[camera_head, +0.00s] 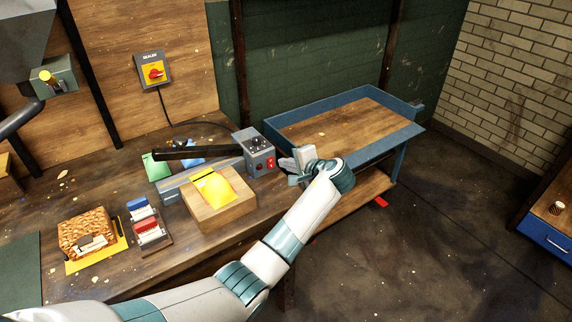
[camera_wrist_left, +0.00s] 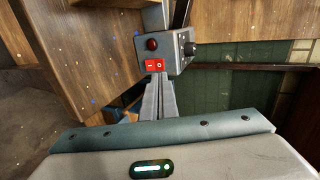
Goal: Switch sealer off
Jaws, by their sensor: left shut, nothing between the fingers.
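The sealer (camera_head: 203,170) stands on the workbench, a long grey body with a dark arm above it. Its grey control box (camera_head: 256,152) is at its right end, with a red rocker switch and dark knobs. In the left wrist view the control box (camera_wrist_left: 176,50) shows the red rocker (camera_wrist_left: 155,65), marked with a line and a circle, and a dark red round lamp. My left gripper (camera_head: 285,163) is shut and empty, just right of the box. In the left wrist view its fingertips (camera_wrist_left: 156,80) point at the rocker; I cannot tell whether they touch. My right gripper is not in view.
A wall switch labelled SEALER (camera_head: 153,72) with a red knob hangs on the wood panel. A yellow packet (camera_head: 213,189) lies on a wooden block (camera_head: 218,211) before the sealer.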

